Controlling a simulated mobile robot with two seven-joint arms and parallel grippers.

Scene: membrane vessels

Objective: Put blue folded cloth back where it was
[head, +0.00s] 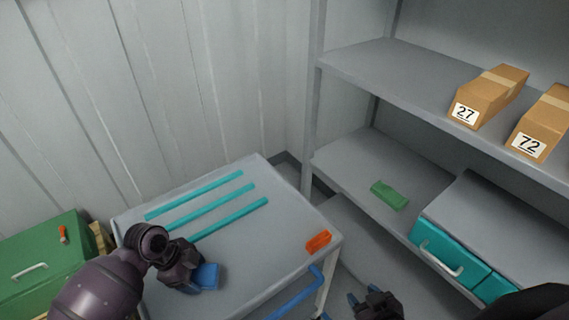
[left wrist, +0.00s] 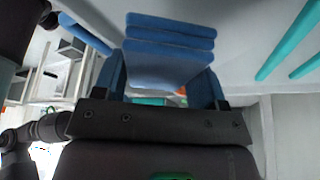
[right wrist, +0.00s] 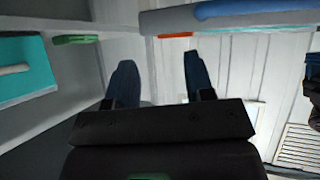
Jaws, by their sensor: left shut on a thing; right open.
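The blue folded cloth (head: 207,276) is at my left gripper (head: 196,279), low over the front part of the grey cart top (head: 225,262). In the left wrist view the cloth (left wrist: 168,52) shows as stacked blue layers between the two fingers of my left gripper (left wrist: 165,85), which is shut on it. I cannot tell whether the cloth touches the cart top. My right gripper (head: 366,299) is open and empty, to the right of the cart; its spread fingers also show in the right wrist view (right wrist: 158,80).
Several teal strips (head: 205,208) and an orange block (head: 318,242) lie on the cart, which has a blue handle (head: 297,297). A green block (head: 389,195) lies on the lower shelf beside a teal-drawer unit (head: 450,250). Boxes 27 (head: 488,97) and 72 (head: 543,125) stand above. A green chest (head: 40,265) is left.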

